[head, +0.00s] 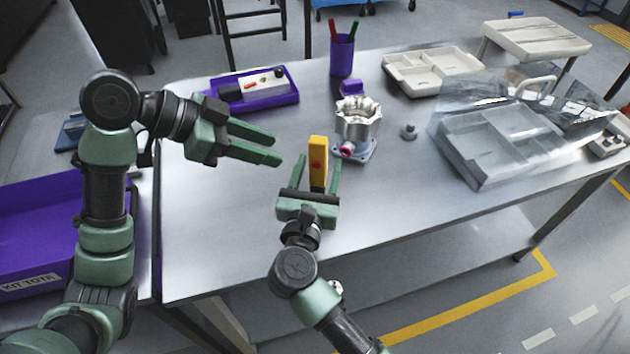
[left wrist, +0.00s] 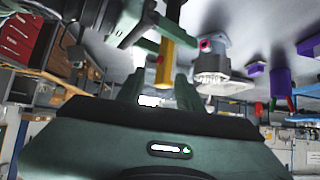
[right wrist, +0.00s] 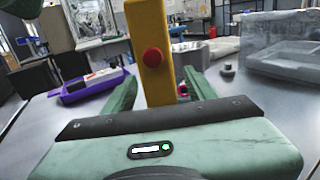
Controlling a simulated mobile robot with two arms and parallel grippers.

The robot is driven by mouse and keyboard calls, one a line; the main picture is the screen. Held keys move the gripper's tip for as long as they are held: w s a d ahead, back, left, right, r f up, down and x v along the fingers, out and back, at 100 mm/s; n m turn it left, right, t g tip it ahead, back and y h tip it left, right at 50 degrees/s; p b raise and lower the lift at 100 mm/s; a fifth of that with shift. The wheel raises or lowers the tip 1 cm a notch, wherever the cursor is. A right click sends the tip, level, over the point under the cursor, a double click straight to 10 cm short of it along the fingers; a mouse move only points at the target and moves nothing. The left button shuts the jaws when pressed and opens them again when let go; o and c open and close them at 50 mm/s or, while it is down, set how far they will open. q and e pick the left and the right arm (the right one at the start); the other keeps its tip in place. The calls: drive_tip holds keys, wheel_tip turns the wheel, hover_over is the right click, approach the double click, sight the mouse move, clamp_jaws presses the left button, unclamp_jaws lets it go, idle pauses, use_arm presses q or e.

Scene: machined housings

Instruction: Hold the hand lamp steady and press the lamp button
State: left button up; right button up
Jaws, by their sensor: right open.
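The hand lamp (head: 318,178) is a yellow bar with a red button (head: 316,163) on the face toward me; it looks upright. My right gripper (head: 317,158) is open, with one finger on each side of the lamp and gaps showing. In the right wrist view the lamp (right wrist: 153,82) rises between the fingers, its red button (right wrist: 152,57) facing the camera. My left gripper (head: 278,149) is open and empty, left of the lamp, fingers pointing toward it. The left wrist view shows the lamp (left wrist: 166,60) beyond its fingers. The lamp's foot is hidden in the head view.
A metal housing (head: 357,122) stands just right of the lamp. A purple tray (head: 285,99) and a pen cup (head: 342,57) lie behind. A small grey part (head: 408,131), a divided tray (head: 433,72) and a clear-lidded case (head: 500,145) are to the right. The table's left front is clear.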

drive_tip(key=shift+w+d, duration=0.2)
drive_tip(key=shift+w, duration=0.8)
clamp_jaws()
use_arm(q)
clamp_jaws()
idle(2.8)
